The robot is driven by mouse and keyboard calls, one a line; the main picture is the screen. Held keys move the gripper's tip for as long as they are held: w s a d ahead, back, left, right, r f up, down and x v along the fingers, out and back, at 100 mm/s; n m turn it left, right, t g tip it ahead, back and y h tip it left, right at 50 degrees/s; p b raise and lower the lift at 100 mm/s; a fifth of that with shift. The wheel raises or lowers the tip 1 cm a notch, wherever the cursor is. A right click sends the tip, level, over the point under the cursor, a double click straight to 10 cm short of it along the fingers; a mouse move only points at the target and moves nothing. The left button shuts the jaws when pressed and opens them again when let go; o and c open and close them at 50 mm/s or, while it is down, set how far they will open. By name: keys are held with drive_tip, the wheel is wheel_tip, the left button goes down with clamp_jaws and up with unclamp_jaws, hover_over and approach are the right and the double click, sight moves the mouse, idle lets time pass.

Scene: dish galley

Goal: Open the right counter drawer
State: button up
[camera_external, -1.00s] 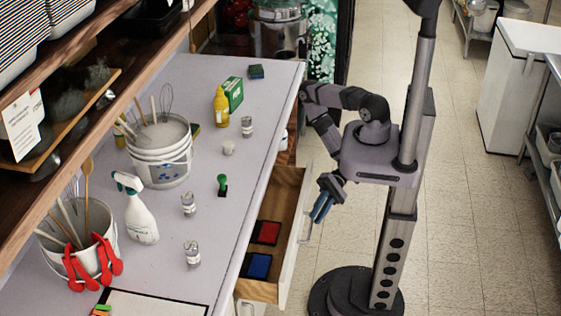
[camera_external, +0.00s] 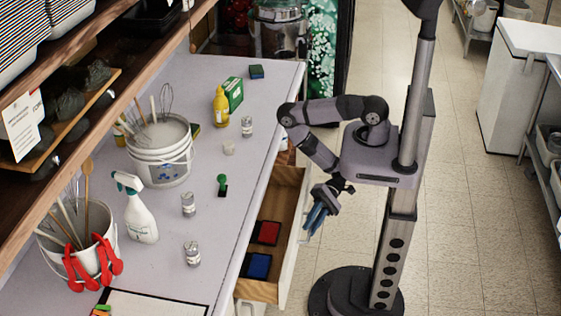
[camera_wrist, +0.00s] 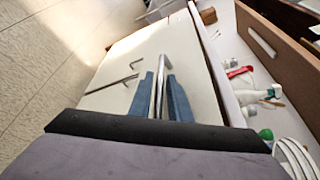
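The counter drawer (camera_external: 287,263) stands pulled out from the counter, its wooden inside showing. A red pad (camera_external: 266,232) and a blue pad (camera_external: 257,265) lie in it. My gripper (camera_external: 314,221) is at the outer side of the drawer's pale front, which also shows in the wrist view (camera_wrist: 118,67). In the wrist view, my gripper's blue fingers (camera_wrist: 161,78) are apart, with the thin silver handle (camera_wrist: 161,98) between them. Gaps show beside the handle near the fingertips. I cannot tell whether a finger touches it lower down.
The counter (camera_external: 170,275) holds a spray bottle (camera_external: 140,213), a white bucket (camera_external: 160,155), a green-handled stamp (camera_external: 222,185) and several small jars. A utensil bucket with red grips stands at the left. The tiled floor (camera_external: 470,200) right of my base is clear.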

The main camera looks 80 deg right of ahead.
drive_tip(key=shift+w+a, duration=0.1)
drive_tip(key=shift+a, duration=0.15)
drive_tip(key=shift+c, duration=0.3)
clamp_jaws()
drive_tip(key=s, duration=0.5)
drive_tip(key=shift+b, duration=0.35)
drive_tip(key=shift+o, duration=0.3)
unclamp_jaws()
drive_tip(key=shift+w, duration=0.1)
